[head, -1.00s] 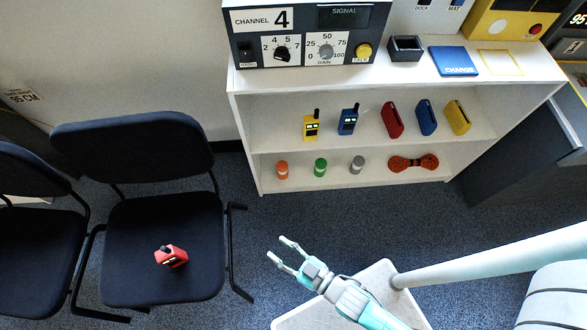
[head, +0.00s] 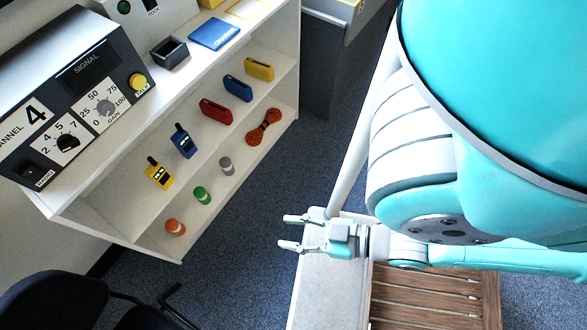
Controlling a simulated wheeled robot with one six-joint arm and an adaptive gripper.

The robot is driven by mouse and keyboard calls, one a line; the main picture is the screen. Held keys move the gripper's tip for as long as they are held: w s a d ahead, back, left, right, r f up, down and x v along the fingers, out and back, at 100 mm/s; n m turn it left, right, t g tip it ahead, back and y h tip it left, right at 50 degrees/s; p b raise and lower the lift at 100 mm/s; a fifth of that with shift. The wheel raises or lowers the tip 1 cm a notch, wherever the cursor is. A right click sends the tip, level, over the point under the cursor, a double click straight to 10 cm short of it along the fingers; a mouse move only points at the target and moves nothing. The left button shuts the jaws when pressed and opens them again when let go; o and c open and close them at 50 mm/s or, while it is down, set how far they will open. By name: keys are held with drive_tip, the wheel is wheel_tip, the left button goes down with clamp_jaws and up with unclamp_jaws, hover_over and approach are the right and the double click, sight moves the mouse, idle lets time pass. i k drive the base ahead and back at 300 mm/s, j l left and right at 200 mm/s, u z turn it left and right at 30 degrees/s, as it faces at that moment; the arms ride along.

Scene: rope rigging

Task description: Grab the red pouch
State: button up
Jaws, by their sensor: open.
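The red pouch (head: 216,111) stands on the upper shelf inside the white shelf unit, in the head view, left of centre. A blue pouch (head: 238,88) and a yellow pouch (head: 260,69) stand in line with it to its right. My gripper (head: 290,232) is open and empty. It shows to the right of and below the shelf in the picture, well apart from the red pouch, with its fingers pointing left.
The white shelf unit (head: 70,213) also holds a yellow radio (head: 159,174), a blue radio (head: 183,141), small cylinders and an orange rope bundle (head: 263,127). A black chair (head: 52,299) stands at lower left. Carpet (head: 240,250) between shelf and gripper is clear.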

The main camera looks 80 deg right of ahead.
sight(212, 110)
drive_tip(key=i+l, duration=0.15)
drive_tip(key=l, duration=0.2)
drive_tip(key=i+l+z, duration=0.15)
drive_tip(key=l, duration=0.2)
drive_tip(key=i+l, duration=0.2)
drive_tip(key=l, duration=0.15)
drive_tip(key=z, duration=0.05)
